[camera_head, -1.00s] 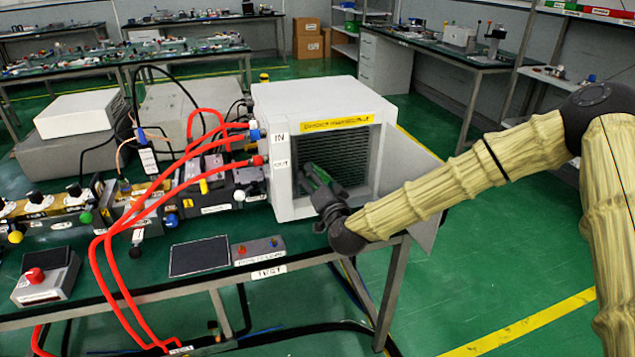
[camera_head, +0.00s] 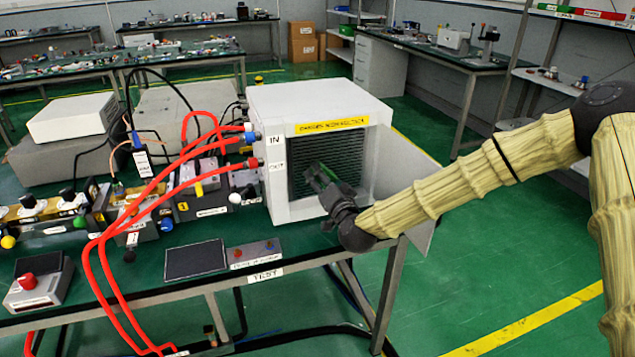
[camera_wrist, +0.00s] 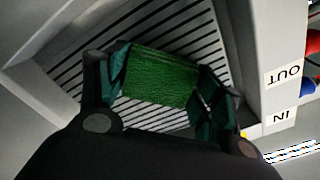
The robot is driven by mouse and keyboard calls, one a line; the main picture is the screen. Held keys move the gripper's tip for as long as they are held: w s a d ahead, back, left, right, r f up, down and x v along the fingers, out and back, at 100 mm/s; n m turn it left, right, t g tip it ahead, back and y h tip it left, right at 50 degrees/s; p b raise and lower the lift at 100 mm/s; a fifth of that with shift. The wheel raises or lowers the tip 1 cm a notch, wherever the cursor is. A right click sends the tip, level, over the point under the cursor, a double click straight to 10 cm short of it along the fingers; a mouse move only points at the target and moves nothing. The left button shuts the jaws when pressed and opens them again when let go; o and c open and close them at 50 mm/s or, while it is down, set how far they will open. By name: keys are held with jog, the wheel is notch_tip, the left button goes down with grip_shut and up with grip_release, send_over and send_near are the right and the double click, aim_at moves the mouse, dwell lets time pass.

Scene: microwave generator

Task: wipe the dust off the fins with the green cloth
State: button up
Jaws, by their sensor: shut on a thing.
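The green cloth (camera_wrist: 160,80) is a folded pad held between the two fingers of my gripper (camera_wrist: 160,92) in the wrist view. My gripper (camera_head: 322,178) is at the open front of the white box in the head view, shut on the cloth. The fins (camera_head: 300,165) are dark parallel slats inside the box front; they also show as grey slats behind the cloth in the wrist view (camera_wrist: 185,30). The cloth lies over part of the fins. I cannot tell whether it touches them. Dust is not clear to see.
The white box (camera_head: 310,105) has an open door panel (camera_head: 408,165) at its right. Red hoses (camera_head: 150,190) run from its left side across the bench. A dark panel (camera_head: 195,260) and a small control box (camera_head: 253,253) lie in front. The floor at right is clear.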

aim_at(335, 170)
jog(key=shift+w+d+b, duration=0.15)
jog(key=shift+w+d, duration=0.1)
jog(key=shift+d, duration=0.5)
jog(key=shift+w+d+b, duration=0.15)
jog(key=shift+w+d, duration=0.15)
jog(key=shift+d, duration=0.45)
jog(key=shift+w+d+b, duration=0.15)
jog(key=shift+w+d, duration=0.1)
jog(key=shift+d, duration=0.5)
jog(key=shift+a, duration=0.15)
jog(key=shift+s+a+r+b, duration=0.1)
jog(key=shift+s+a, duration=0.3)
jog(key=shift+a, duration=0.85)
jog(key=shift+s+a+b, duration=0.15)
jog(key=shift+s+a, duration=0.3)
jog(key=shift+a, duration=0.8)
jog(key=shift+s+a+r+b, duration=0.1)
jog(key=shift+s+a, duration=0.3)
jog(key=shift+a, duration=0.85)
jog(key=shift+d, duration=0.15)
jog(key=shift+w+d, duration=0.25)
jog(key=shift+d, duration=0.4)
jog(key=shift+w+d, duration=0.2)
jog(key=shift+d, duration=0.4)
jog(key=shift+w+d, duration=0.25)
jog(key=shift+d, duration=0.4)
jog(key=shift+d, duration=0.1)
